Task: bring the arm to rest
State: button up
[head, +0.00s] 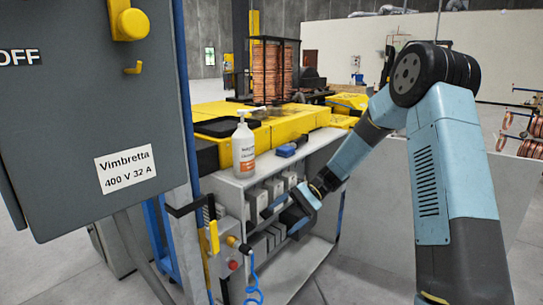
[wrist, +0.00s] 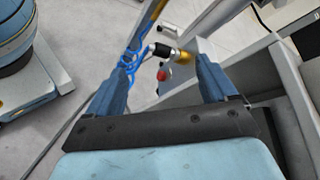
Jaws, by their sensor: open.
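My arm is bent, with its elbow high at the right of the head view. My gripper (head: 281,218) points left and down in front of the grey shelf unit (head: 325,150). In the wrist view my gripper (wrist: 164,66) is open, its two blue fingers apart with nothing held between them. Beyond the fingers, the wrist view shows a brass fitting with a red knob (wrist: 164,74) and a coiled blue hose (wrist: 130,58). I cannot tell whether the gripper touches the shelf unit.
A grey electrical cabinet (head: 90,90) fills the left. A white pump bottle (head: 244,150) and blue object (head: 287,150) stand on the shelf unit. Small grey boxes (head: 273,188) fill its shelves. Yellow blocks (head: 290,122) and copper coils (head: 272,70) lie behind. Floor is clear below right.

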jog(key=s+d+r+n+t+h, duration=0.1)
jog(key=s+d+r+t+h, duration=0.2)
jog(key=s+d+r, duration=0.3)
jog(key=s+d+r+n+t+h, duration=0.1)
jog(key=s+d+r+t+h, duration=0.3)
jog(key=s+d+r, duration=0.3)
jog(key=s+d+r+t+h, duration=0.4)
jog(key=s+d+r+t, duration=0.1)
jog(key=s, duration=0.9)
jog(key=shift+d+r+n+t, duration=0.4)
jog(key=shift+d+r, duration=0.3)
dwell(0.5)
